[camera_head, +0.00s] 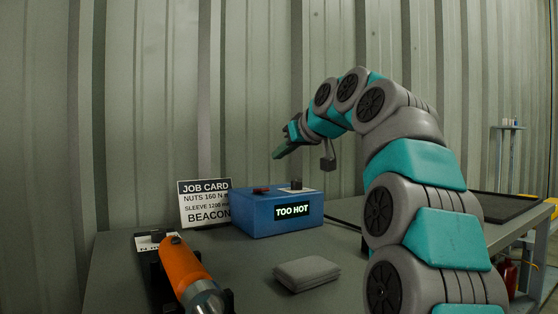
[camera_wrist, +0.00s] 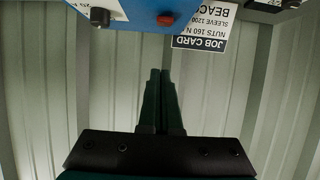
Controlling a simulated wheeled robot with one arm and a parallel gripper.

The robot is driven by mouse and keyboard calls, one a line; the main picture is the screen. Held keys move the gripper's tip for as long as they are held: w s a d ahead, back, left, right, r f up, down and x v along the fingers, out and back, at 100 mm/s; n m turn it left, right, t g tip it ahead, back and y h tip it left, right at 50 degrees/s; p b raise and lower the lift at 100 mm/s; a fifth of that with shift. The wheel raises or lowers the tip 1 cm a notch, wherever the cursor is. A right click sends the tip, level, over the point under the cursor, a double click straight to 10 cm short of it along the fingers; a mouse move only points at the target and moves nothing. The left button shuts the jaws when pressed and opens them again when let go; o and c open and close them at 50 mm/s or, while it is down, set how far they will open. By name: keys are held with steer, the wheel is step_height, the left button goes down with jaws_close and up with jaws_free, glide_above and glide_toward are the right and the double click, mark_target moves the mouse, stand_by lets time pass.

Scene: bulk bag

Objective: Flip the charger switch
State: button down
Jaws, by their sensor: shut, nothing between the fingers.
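The charger (camera_head: 262,221) is a blue box on the table, with a lit "TOO HOT" display on its front. On its top are a red switch (camera_head: 261,190) and a dark knob (camera_head: 296,184). My gripper (camera_head: 277,155) is shut and empty, above the charger and apart from it. In the wrist view, the shut fingers (camera_wrist: 160,73) point toward the charger (camera_wrist: 135,10) at the top edge. The red switch (camera_wrist: 166,19) is just beyond the fingertips there, and the knob (camera_wrist: 99,16) is to its left. I cannot tell the switch's position.
The job card (camera_head: 204,202) stands behind the charger's left side; it also shows in the wrist view (camera_wrist: 203,28). An orange tool (camera_head: 182,268) lies at the front left. A folded grey cloth (camera_head: 307,273) lies in front of the charger. A corrugated wall (camera_head: 150,100) stands behind the table.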

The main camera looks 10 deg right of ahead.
glide_above(268, 195)
steer(key=f, duration=0.3)
steer(key=shift+w+a+f, duration=0.1)
steer(key=shift+a+f, duration=0.1)
steer(key=shift+f, duration=0.25)
steer(key=shift+s+d+f, duration=0.1)
steer(key=shift+s+f, duration=0.1)
steer(key=shift+f, duration=0.65)
steer(key=shift+s+d+f, duration=0.1)
steer(key=shift+s+f, duration=0.1)
steer(key=shift+f, duration=0.65)
steer(key=shift+a+f+b, duration=0.1)
steer(key=shift+b, duration=0.25)
